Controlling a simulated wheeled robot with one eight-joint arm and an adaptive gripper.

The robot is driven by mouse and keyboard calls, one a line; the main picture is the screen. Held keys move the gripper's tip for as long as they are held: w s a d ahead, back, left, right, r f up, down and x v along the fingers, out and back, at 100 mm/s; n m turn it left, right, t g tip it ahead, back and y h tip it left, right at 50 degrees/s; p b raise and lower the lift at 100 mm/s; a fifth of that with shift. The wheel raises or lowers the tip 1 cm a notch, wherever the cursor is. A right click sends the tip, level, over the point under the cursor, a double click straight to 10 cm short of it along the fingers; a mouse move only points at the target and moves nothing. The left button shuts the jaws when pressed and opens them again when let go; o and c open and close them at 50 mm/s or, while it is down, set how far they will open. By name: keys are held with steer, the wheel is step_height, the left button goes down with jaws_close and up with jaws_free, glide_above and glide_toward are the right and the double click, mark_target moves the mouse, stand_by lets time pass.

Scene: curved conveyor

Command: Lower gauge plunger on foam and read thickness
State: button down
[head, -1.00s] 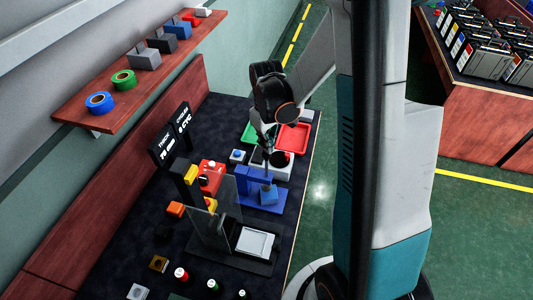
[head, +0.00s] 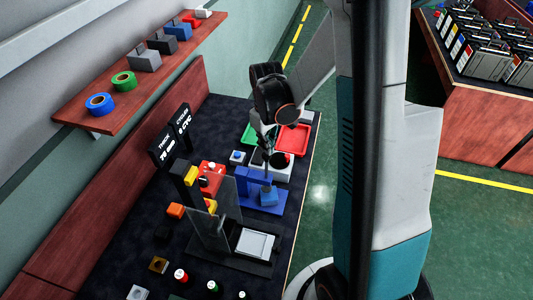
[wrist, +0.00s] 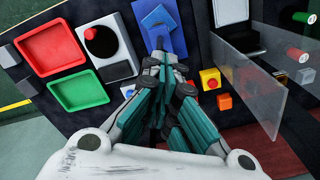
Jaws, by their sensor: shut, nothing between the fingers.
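A blue fixture (head: 250,188) with an upright and a flat base stands near the middle of the dark bench. A lighter blue block (head: 268,196), which may be the foam, sits on its base. In the wrist view the blue fixture (wrist: 160,28) lies just beyond my fingertips. My gripper (head: 267,160) points down above the fixture; its fingers (wrist: 165,68) are shut with nothing between them. The plunger is hidden or too small to make out, and I cannot tell whether my fingers touch it. A black thickness display (head: 161,148) appears to read 75 mm.
A red tray (head: 293,140) and a green tray (head: 249,134) lie behind the fixture. A clear panel (head: 212,214) and a pale plate (head: 255,243) stand nearer. A red-and-yellow button box (wrist: 210,80) is close to my fingers. A shelf (head: 130,82) runs along the wall.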

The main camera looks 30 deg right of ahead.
steer(key=shift+f+b, duration=0.3)
steer(key=shift+f, duration=0.05)
steer(key=shift+f+b, duration=0.35)
steer(key=shift+f, duration=0.2)
